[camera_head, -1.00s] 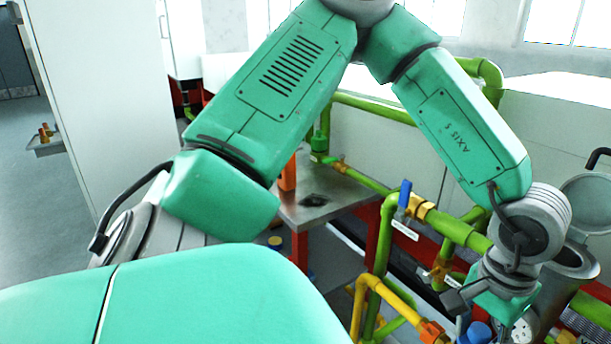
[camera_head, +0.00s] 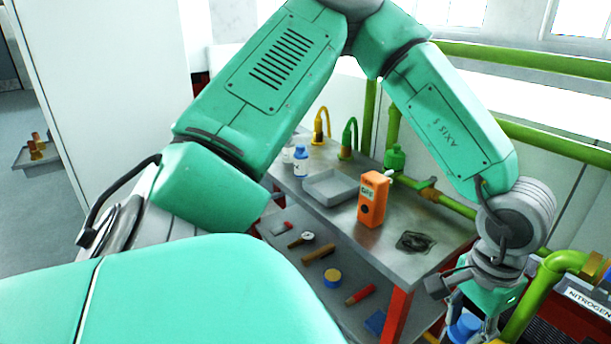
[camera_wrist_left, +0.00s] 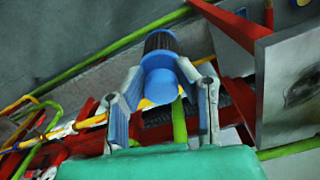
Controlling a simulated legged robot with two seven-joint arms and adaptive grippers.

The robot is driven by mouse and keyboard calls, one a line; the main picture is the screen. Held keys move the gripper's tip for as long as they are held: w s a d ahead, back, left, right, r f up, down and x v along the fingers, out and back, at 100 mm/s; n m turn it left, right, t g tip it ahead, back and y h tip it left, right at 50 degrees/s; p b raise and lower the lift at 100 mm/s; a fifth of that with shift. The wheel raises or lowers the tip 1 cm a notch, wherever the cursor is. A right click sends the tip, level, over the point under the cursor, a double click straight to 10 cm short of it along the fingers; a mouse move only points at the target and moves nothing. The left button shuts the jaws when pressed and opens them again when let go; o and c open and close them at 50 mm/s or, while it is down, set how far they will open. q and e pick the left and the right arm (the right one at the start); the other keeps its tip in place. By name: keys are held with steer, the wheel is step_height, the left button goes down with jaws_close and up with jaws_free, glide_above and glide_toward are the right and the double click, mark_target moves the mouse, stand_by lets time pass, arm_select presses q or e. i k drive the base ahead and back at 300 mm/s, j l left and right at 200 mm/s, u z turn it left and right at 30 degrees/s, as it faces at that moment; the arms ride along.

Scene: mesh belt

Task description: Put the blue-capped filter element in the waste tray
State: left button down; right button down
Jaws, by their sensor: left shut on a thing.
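My left gripper (camera_head: 462,318) is low at the right of the head view, partly cut off by the bottom edge. It is shut on the blue-capped filter element (camera_head: 465,326). In the left wrist view the filter element (camera_wrist_left: 160,76) sits between the fingers (camera_wrist_left: 162,72), with its blue cap towards the camera and its dark ribbed body beyond. A shallow grey tray (camera_head: 316,194), which seems to be the waste tray, stands empty on the metal bench, left of and beyond the gripper. My right gripper is not in view.
The metal bench (camera_head: 400,268) also bears an orange box (camera_head: 373,198) right of the tray, small bottles (camera_head: 301,160) and a dark stain. A lower shelf (camera_head: 290,262) holds several loose items. Green pipes run behind the bench and near the gripper at right.

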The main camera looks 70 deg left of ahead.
mark_target(330, 189)
steer(key=k+j, duration=0.1)
steer(key=j, duration=0.3)
steer(key=k+j, duration=0.15)
steer(key=j, duration=0.2)
steer(key=k+j, duration=0.1)
steer(key=j, duration=0.3)
steer(key=k+j, duration=0.1)
steer(key=j, duration=0.3)
steer(key=k+j, duration=0.15)
steer(key=j, duration=0.2)
steer(key=k+j, duration=0.1)
steer(key=j, duration=0.3)
